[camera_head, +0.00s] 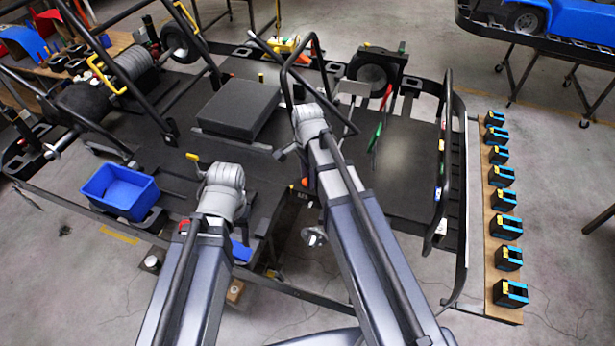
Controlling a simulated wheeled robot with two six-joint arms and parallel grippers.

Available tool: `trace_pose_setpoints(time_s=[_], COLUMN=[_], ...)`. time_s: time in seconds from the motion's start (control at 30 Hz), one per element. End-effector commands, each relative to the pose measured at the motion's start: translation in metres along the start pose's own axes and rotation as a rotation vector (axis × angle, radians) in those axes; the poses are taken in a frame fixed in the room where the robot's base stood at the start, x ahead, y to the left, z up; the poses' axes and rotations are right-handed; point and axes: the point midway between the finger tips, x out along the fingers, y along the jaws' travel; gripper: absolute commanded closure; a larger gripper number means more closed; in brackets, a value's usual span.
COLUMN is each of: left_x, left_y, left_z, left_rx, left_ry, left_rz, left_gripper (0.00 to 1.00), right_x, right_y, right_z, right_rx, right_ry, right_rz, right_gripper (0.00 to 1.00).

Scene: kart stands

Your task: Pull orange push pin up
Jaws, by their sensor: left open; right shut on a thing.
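My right gripper (297,98) is over the middle of the black kart stand (410,180), close to a bent black tube frame. Its jaws are mostly hidden behind its own grey wrist. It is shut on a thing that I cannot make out. A small orange spot (305,182) shows beside my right arm, and I cannot tell whether it is the push pin. My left gripper (203,168) is open over the stand's left part, near a small yellow piece (192,157). Its fingertips are hard to see.
A blue bin (119,191) sits on the stand's front left. A black block (238,108) lies in the middle. Red (386,97) and green (376,136) handles stand right of my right gripper. Several black-and-blue boxes (507,227) line a wooden board at the right.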

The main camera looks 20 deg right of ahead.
Motion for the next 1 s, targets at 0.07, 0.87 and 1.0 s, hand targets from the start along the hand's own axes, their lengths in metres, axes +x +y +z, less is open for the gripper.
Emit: trace_pose_setpoints(time_s=[0.07, 0.87, 1.0], left_x=[-0.003, -0.006, -0.013], left_y=[0.0, -0.001, -0.001], left_z=[0.0, 0.001, 0.001], left_rx=[0.0, 0.001, 0.002], left_ry=[0.0, -0.001, -0.001], left_rz=[0.0, 0.0, 0.0], left_gripper=[0.5, 0.5, 0.5], right_x=[-0.003, -0.006, -0.013], right_y=[0.0, 0.0, 0.0], right_z=[0.0, 0.0, 0.0], right_rx=[0.0, 0.0, 0.0], right_ry=[0.0, 0.0, 0.0], right_rz=[0.0, 0.0, 0.0], right_gripper=[1.0, 0.27, 0.27])
